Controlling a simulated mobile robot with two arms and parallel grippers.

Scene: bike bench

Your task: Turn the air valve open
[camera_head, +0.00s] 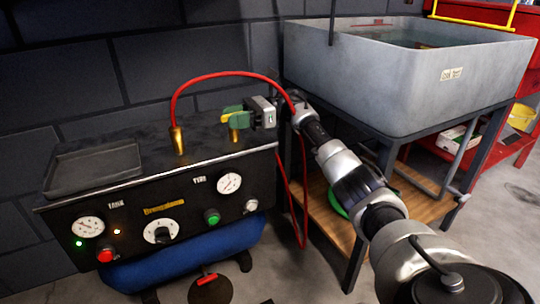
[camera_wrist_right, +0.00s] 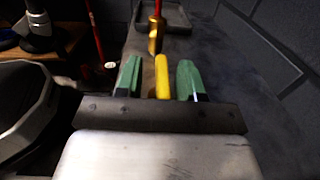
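The air valve's yellow lever (camera_wrist_right: 162,80) sits between my right gripper's two green fingers in the right wrist view. My right gripper (camera_head: 233,113) is at the back right of the black air panel's top, with its fingers pointing left around the lever. The valve's brass body (camera_head: 234,134) shows below the fingers, and the fingers partly hide the lever in the head view. My left gripper is not in view.
A brass fitting (camera_head: 177,140) with a red hose (camera_head: 215,74) arching over to the right stands left of the valve. A dark tray (camera_head: 95,168) lies on the top at left. A grey wash basin (camera_head: 420,85) on a stand is at right. A wall is behind.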

